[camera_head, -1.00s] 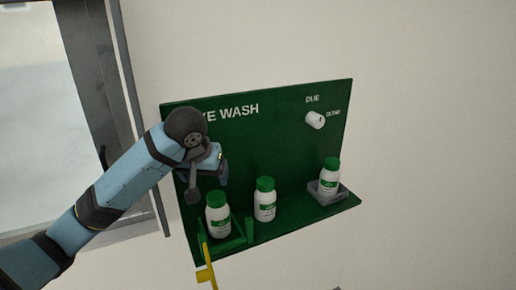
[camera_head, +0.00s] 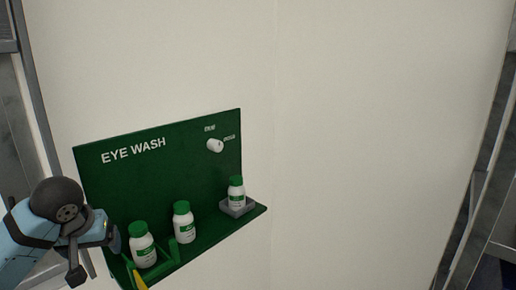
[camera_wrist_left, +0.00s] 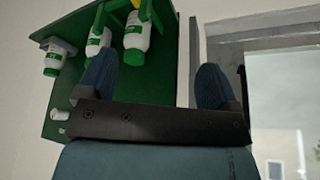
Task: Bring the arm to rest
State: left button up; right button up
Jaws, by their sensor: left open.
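My left arm comes in from the lower left in the head view. Its gripper (camera_head: 96,254) is at the left end of the green eye wash board (camera_head: 110,180), close to the leftmost bottle. In the left wrist view the two blue fingers of the left gripper (camera_wrist_left: 156,88) stand wide apart with nothing between them. The board (camera_wrist_left: 160,75) and bottles show beyond the fingers there. My right gripper is in neither view.
The board's shelf holds a left bottle (camera_head: 143,245), a middle bottle (camera_head: 183,222) and a right bottle (camera_head: 236,192) in a grey tray (camera_head: 236,209). A white knob (camera_head: 215,145) sticks out at the upper right. A yellow piece (camera_head: 139,280) shows below. The wall at right is bare.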

pick_arm(q)
jog(key=s+d+f+m+h, duration=0.1)
jog(key=s+d+f+m, duration=0.1)
jog(key=s+d+f, duration=0.35)
jog(key=s+d+f+m+h, duration=0.1)
jog(key=s+d+f, duration=0.15)
jog(key=f, duration=0.65)
jog(key=s+f+m, duration=0.1)
jog(key=s+f, duration=0.4)
jog(key=s, duration=0.4)
jog(key=s+f+m, duration=0.1)
jog(key=s+f, duration=0.3)
jog(key=s, duration=0.6)
jog(key=w+d+f+t+h, duration=0.1)
jog(key=w+d+f+t, duration=0.1)
jog(key=f, duration=0.5)
jog(key=w+d+f+m+t+h, duration=0.1)
jog(key=w+d+f+t, duration=0.2)
jog(key=f, duration=0.4)
jog(key=shift+w+d+f+t, duration=0.25)
jog(key=shift+d+t, duration=0.5)
jog(key=shift+t, duration=0.05)
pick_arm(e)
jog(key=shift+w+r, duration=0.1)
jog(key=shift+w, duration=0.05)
